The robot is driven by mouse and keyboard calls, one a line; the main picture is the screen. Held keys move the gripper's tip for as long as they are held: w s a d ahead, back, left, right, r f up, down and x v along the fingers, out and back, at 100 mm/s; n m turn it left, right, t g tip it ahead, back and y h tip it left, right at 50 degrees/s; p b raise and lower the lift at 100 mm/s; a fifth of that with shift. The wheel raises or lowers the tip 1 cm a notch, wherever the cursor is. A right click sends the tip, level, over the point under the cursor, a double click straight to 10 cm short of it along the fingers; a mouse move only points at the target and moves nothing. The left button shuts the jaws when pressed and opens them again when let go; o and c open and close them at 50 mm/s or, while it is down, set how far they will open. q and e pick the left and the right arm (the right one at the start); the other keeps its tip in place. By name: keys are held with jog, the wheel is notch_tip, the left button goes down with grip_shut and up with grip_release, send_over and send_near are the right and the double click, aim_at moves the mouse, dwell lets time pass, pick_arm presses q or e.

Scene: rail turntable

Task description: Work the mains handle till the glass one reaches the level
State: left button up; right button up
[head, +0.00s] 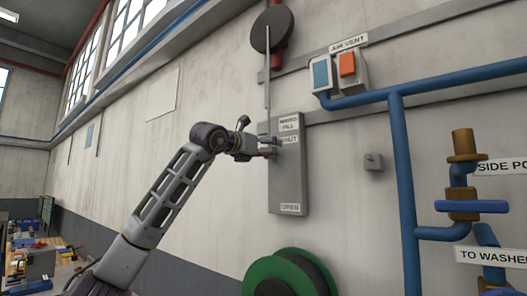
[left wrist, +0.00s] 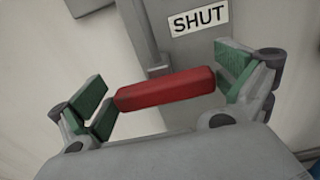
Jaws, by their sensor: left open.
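The mains handle is a red bar (left wrist: 165,90) in the left wrist view, on a grey stem in front of a grey wall panel (head: 288,188). The panel has a top label that seems to read MAINS FILL, a SHUT label (left wrist: 198,20) beneath it, and a blurred bottom label (head: 290,208). My left gripper (head: 272,146) is at the panel's upper part. Its green-padded fingers are open, one beyond each end of the red bar, with gaps showing. I cannot make out a sight glass or level mark. My right gripper is out of view.
A dark round disc (head: 272,30) and thin vertical strip (head: 267,82) are above the panel. A green hose reel (head: 290,276) is below it. The AIR VENT box (head: 347,68), blue pipes (head: 403,170) and a blue-handled valve (head: 470,206) are to the right.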

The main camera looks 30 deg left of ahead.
pick_arm(q)
jog(key=s, duration=1.2)
jog(key=shift+a, duration=0.45)
dwell(0.4)
